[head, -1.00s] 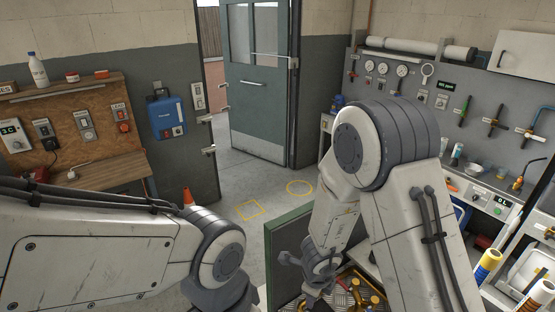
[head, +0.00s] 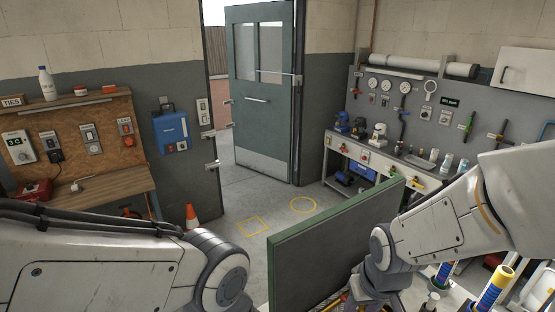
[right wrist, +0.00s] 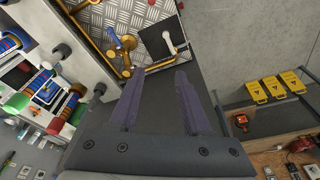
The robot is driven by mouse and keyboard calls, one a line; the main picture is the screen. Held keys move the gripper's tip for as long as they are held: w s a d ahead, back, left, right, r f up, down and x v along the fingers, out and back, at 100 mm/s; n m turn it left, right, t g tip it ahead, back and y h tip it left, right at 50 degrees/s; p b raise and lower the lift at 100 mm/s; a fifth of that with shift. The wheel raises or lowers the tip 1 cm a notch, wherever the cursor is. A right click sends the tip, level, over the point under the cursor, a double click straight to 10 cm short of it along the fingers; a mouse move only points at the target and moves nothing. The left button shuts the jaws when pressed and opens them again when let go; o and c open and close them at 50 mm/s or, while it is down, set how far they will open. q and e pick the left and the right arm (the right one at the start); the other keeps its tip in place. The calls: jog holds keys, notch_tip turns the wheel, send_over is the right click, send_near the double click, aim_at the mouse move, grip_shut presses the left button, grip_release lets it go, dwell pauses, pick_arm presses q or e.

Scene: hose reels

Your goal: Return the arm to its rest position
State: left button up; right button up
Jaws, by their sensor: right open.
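My right arm (head: 450,225) comes in from the right in the head view, bent low, with its wrist beside the green panel (head: 325,250). Its fingertips are hard to make out there. In the right wrist view my right gripper (right wrist: 160,75) is open, its two dark fingers apart with nothing between them. My left arm (head: 110,265) lies across the lower left of the head view; its gripper is out of frame.
A diamond-plate surface with brass fittings (right wrist: 125,42) lies beyond the right fingertips. A workbench with bottles and tools (head: 400,160) stands at right. An orange cone (head: 192,217) is on the floor at left. Floor before the door (head: 262,95) is clear.

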jog(key=s+a+f+n+g+b, duration=0.2)
jog(key=s+a+f+n+b, duration=0.4)
jog(key=s+a+f+b, duration=0.4)
jog(key=s+a+b, duration=0.1)
jog(key=s+b, duration=0.1)
jog(key=b, duration=0.1)
jog(key=shift+s+a+y+b, duration=0.25)
jog(key=shift+y+b, duration=0.1)
jog(key=shift+y, duration=0.05)
